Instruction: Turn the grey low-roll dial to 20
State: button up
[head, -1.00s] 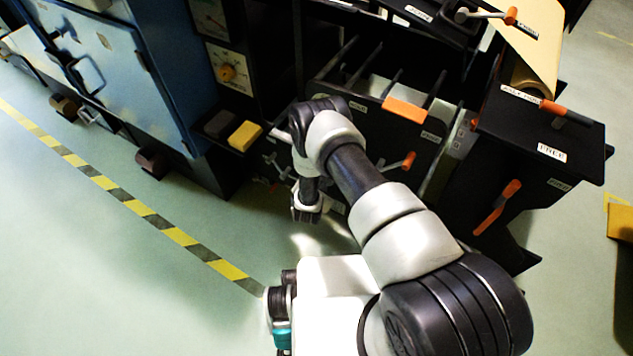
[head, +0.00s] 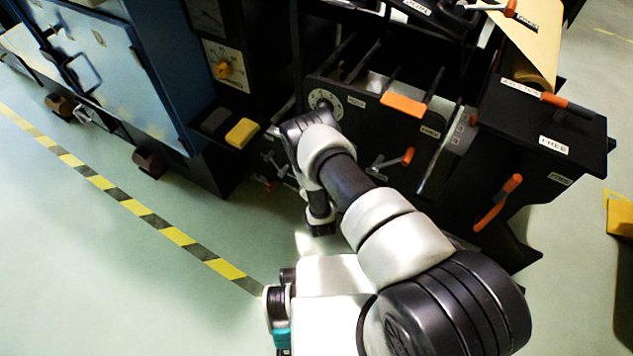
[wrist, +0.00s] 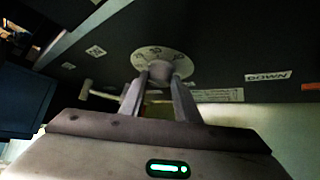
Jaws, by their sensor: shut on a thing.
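In the wrist view, the grey knob of the dial (wrist: 161,71) stands in front of a round pale dial face (wrist: 178,62) with dark marks around it. My gripper (wrist: 160,80) has its two fingers on either side of the knob, shut on it. My arm hides part of that panel.
In the wrist view, a DOWN label (wrist: 268,76) is right of the dial and a pale-handled lever (wrist: 98,91) is left. In the head view, an orange-handled lever (head: 393,160) is right of my arm. A yellow block (head: 242,133) is left. Floor at left is clear.

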jog(key=o, duration=1)
jog(key=shift+o, duration=0.2)
jog(key=p+v, duration=0.4)
jog(key=v, duration=0.8)
jog(key=shift+d+r, duration=0.1)
jog(key=shift+r, duration=0.05)
